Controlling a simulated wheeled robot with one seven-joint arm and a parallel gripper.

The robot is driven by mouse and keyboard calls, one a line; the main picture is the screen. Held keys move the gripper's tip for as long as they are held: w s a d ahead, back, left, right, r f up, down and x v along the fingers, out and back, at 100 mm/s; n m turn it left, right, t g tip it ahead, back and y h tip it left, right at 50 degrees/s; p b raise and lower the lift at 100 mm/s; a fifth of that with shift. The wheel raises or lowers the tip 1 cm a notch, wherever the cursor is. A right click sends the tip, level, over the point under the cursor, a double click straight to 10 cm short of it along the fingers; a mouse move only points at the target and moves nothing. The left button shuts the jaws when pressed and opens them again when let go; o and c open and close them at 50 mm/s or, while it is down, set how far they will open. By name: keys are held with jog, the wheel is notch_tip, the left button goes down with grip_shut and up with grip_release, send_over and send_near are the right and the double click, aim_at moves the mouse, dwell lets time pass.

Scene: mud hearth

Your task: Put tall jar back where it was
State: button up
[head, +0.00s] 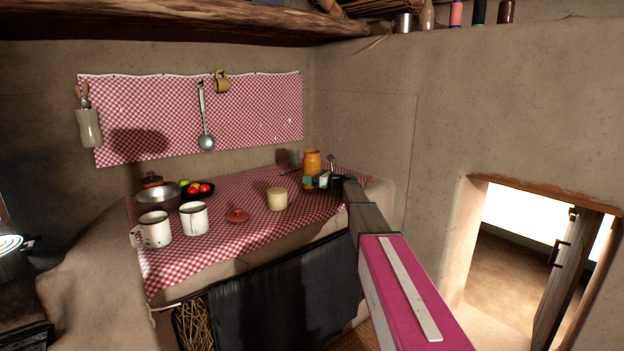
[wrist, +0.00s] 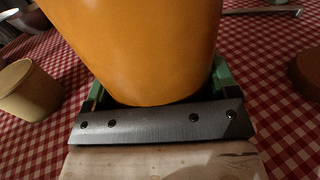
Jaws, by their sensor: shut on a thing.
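The tall jar (head: 312,160) is orange-yellow with a narrower neck. It stands about upright at the back right of the red checked cloth in the head view. My gripper (head: 318,181) is shut on its lower part from the front right. In the wrist view the jar (wrist: 145,45) fills the top middle, between the green fingers of my gripper (wrist: 158,88). Its top is out of that frame. I cannot tell whether its base touches the cloth, as my gripper hides it in both views.
A cream cup (head: 277,199) stands left of the jar. A grey cup (head: 294,158) is behind the jar. The mud wall (head: 375,110) rises close on the right.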

jog(key=o, duration=1)
jog(key=shift+r, duration=0.1)
jog(key=v, duration=1.2)
